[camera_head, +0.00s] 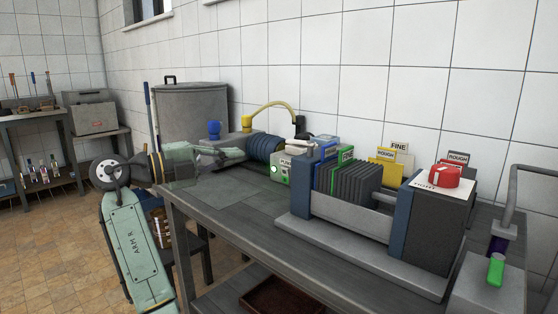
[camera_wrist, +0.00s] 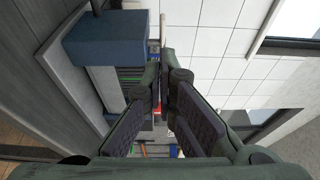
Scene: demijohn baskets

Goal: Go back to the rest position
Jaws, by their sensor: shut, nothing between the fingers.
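My gripper (camera_wrist: 160,88) is shut with nothing between its fingers, which come together near the middle of the wrist view. In the head view my pale green arm is bent at the left and reaches over the left end of the workbench (camera_head: 187,207). My gripper end (camera_head: 236,153) there points right, in front of the blue ribbed hose. A plate filter (camera_head: 346,187) with dark plates between blue-grey end blocks stands on the bench, to the right of the gripper. In the wrist view a blue-grey block (camera_wrist: 118,38) is left of the fingers.
A red knob (camera_head: 445,176) tops the right block. A grey lidded bin (camera_head: 192,110) is behind my arm. A metal pipe with a green end (camera_head: 495,270) is at the right. The bench's front left is clear.

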